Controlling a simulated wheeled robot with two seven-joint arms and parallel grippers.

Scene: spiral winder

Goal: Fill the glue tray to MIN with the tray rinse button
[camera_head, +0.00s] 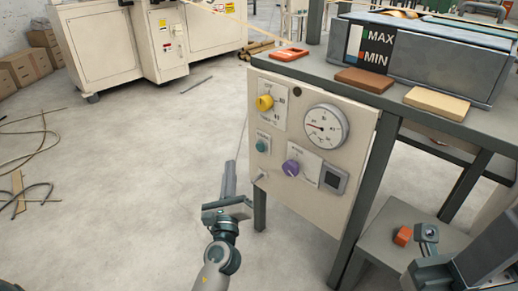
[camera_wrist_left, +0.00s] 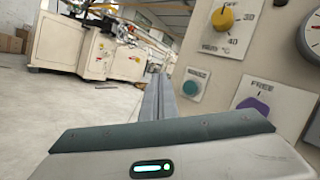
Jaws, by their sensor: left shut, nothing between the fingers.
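The rinse button (camera_head: 262,145) is a small teal round button on a white plate at the left of the cream control panel (camera_head: 335,185). It also shows in the left wrist view (camera_wrist_left: 190,88), right of the fingers. The glue tray (camera_head: 450,68) is a blue-grey trough on the bench, with a MAX/MIN level gauge (camera_head: 355,45) on its end. The liquid level is too small to tell. My left gripper (camera_head: 230,165) is shut and empty, its fingers left of the panel and apart from the button. My right gripper (camera_head: 427,238) seems partly visible at lower right; its fingers are unclear.
The panel also carries a yellow knob (camera_head: 265,103), a purple knob (camera_head: 290,167), a white dial gauge (camera_head: 326,127) and a small switch (camera_head: 262,176). Brown (camera_head: 364,80) and tan (camera_head: 437,103) blocks lie on the bench edge. Open floor lies left of the panel.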

